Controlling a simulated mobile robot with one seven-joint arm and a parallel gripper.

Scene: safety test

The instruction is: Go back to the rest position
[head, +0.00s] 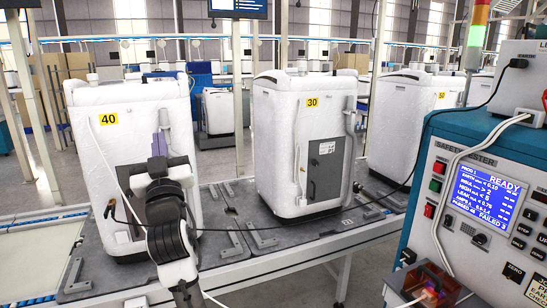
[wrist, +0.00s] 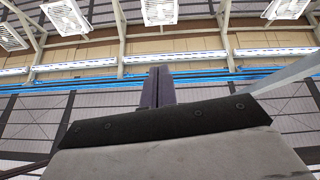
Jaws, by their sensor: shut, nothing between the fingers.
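My gripper (head: 160,143) is raised in front of the white unit (head: 85,165) labelled 40, at the left of the head view. Its fingers point up and are together, with nothing between them. In the wrist view the closed fingers (wrist: 158,88) stand up against the ceiling and back wall. My arm covers part of the front of that unit. I cannot tell whether the arm touches it.
A second white unit (head: 275,150) labelled 30 stands on the grey bench (head: 265,235), and a third (head: 395,130) stands further right. A teal safety tester (head: 440,150) with a lit blue screen fills the right side. Cables run across the bench.

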